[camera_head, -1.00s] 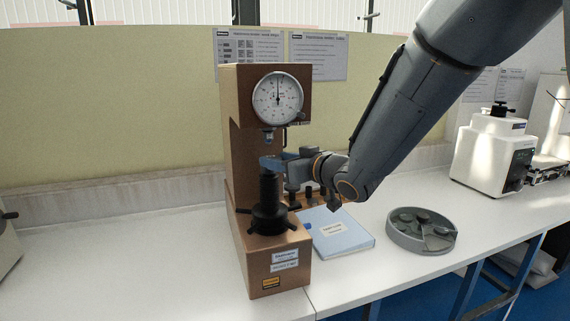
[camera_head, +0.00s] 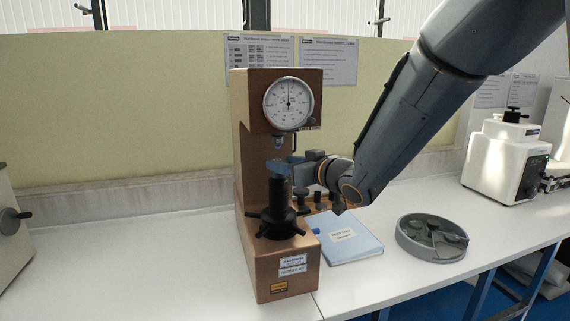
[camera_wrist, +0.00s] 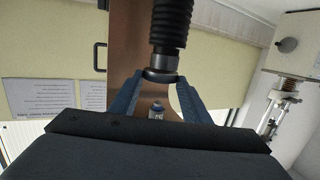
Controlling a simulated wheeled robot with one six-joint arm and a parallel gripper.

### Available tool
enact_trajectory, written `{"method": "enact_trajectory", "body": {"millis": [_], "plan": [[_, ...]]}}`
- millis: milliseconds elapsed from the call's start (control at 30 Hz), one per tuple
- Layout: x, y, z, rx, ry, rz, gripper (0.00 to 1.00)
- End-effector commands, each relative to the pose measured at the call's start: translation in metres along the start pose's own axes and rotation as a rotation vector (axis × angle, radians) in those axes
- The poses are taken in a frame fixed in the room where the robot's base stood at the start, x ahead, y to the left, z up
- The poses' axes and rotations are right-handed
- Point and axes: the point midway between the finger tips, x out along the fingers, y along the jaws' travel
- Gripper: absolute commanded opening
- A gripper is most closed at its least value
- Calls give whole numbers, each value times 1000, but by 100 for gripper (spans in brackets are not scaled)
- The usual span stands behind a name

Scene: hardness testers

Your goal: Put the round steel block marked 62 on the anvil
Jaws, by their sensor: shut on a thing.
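The brown hardness tester (camera_head: 244,150) stands on the bench with a dial on its head. Its anvil (camera_wrist: 162,62) tops the black bellows-covered screw (camera_head: 277,203). My gripper (camera_head: 279,168) reaches in from the right, just above the anvil and below the indenter (camera_head: 278,143). In the wrist view, which is upside down, my blue fingers (camera_wrist: 160,78) are shut on a round steel block (camera_wrist: 160,74). The block lies in line with the anvil, touching or very nearly touching it; I cannot tell which. Its mark is not readable, and the head view hides it behind my fingers.
A blue binder (camera_head: 345,240) lies right of the tester, with a stand of dark pieces (camera_head: 318,200) behind it. A round grey tray (camera_head: 402,238) holding several blocks is farther right. A white machine (camera_head: 500,160) stands at far right. The bench left of the tester is clear.

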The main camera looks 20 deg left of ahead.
Motion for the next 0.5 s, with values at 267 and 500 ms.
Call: {"method": "enact_trajectory", "body": {"millis": [267,500], "plan": [[0,0,0,0,2,0,8],[1,0,3,0,2,0,46]]}}
